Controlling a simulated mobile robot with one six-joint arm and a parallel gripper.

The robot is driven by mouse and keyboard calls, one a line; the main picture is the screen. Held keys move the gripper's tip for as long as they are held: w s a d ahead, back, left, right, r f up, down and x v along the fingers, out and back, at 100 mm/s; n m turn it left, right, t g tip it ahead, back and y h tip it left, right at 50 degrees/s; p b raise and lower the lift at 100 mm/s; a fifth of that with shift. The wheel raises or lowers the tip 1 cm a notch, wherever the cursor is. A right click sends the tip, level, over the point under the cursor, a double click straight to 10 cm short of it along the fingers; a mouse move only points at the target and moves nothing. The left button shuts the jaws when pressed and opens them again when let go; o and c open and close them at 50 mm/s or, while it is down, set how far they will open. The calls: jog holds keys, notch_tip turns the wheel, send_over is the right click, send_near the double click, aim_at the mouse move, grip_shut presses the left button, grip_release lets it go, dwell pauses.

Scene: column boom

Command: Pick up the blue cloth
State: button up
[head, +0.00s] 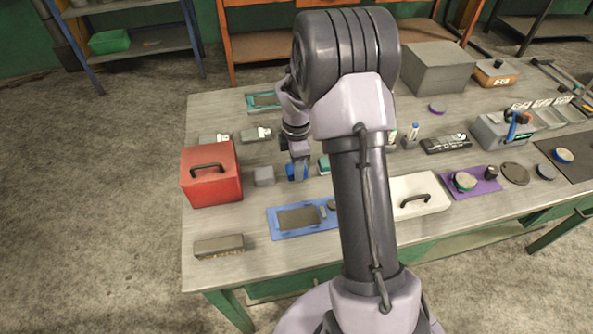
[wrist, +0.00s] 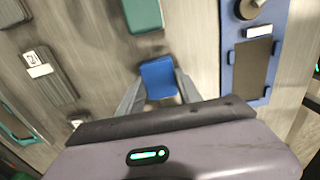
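The blue cloth (wrist: 158,78) looks like a small folded block in the wrist view. My gripper (wrist: 159,80) is over it, with one finger along each side. The fingers seem close to its edges, but I cannot tell whether they press on it. In the head view, my gripper (head: 299,168) points down at the table left of the middle, and part of the cloth (head: 290,173) shows beside the finger. I cannot tell whether the cloth rests on the table.
A green block (wrist: 143,14) lies near the cloth. A grey block (head: 264,176) and a red box (head: 211,175) stand to its left. A blue tray (head: 284,232) lies in front. A white lidded box (head: 430,186) is to the right.

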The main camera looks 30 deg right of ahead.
jog(key=c, duration=0.6)
jog(key=shift+o, duration=0.2)
jog(key=shift+r, duration=0.15)
notch_tip(320, 180, up, 3)
jog(key=shift+r+p, duration=0.2)
jog(key=shift+p, duration=0.9)
jog(key=s+d+p, duration=0.1)
jog(key=s+d, duration=0.1)
jog(key=s, duration=0.3)
jog(key=s+d+r+p, duration=0.1)
jog(key=s+d, duration=0.1)
jog(key=s, duration=0.2)
jog(key=s+d+p, duration=0.1)
jog(key=s+d, duration=0.1)
jog(key=s, duration=0.3)
jog(key=shift+s+d+r, duration=0.15)
jog(key=shift+s+d, duration=0.15)
